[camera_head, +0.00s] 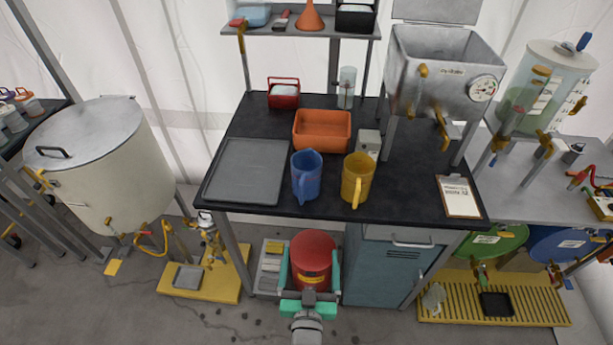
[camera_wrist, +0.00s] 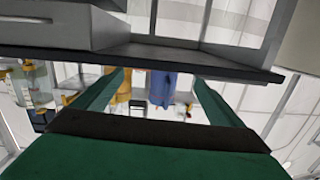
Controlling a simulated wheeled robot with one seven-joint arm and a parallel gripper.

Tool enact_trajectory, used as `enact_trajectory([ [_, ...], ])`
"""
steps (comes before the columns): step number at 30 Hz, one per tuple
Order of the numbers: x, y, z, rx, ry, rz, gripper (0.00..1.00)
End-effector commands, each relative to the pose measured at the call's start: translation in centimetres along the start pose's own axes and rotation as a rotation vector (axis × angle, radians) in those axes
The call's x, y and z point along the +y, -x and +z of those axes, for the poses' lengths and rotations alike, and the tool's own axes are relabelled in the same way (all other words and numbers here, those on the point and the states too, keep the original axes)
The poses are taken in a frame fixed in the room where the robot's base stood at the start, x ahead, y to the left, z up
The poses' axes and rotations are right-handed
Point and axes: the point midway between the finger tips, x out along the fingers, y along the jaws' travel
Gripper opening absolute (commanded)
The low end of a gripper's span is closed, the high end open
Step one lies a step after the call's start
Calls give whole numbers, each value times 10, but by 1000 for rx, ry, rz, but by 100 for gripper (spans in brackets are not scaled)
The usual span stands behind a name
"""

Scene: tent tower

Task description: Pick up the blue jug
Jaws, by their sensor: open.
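The blue jug (camera_head: 306,177) stands upright on the black table near its front edge, with its handle toward the front left. A yellow jug (camera_head: 356,180) stands just to its right. My gripper (camera_head: 310,251) is open and empty in front of the table's front edge, apart from the blue jug. In the wrist view, which looks upside down, the blue jug (camera_wrist: 161,88) shows between the green fingers (camera_wrist: 160,78), beyond the table edge. The yellow jug (camera_wrist: 122,86) is beside it, near the left finger. The lower parts of both jugs are hidden there by the table edge.
A grey tray (camera_head: 246,172), an orange bin (camera_head: 322,130), a small grey box (camera_head: 369,141) and a clipboard (camera_head: 459,197) lie on the table (camera_head: 410,190). A steel tank (camera_head: 445,70) stands at the back right. A red bucket (camera_head: 313,262) and blue cabinet (camera_head: 385,265) are below.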

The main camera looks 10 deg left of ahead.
Motion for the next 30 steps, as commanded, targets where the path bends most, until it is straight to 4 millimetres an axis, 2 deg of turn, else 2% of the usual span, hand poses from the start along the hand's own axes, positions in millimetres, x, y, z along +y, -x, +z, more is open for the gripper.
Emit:
enact_trajectory([
  [1, -3, -19, -11, 16, 3, -9, 91],
  [3, -7, -42, -24, 29, 8, -22, 91],
  [9, -18, -94, -60, 56, 22, -54, 91],
  [12, -20, -109, -72, 63, 27, -63, 91],
  [16, -21, -120, -80, 68, 31, -66, 91],
  [30, -27, -172, -84, 67, 32, -71, 91],
])
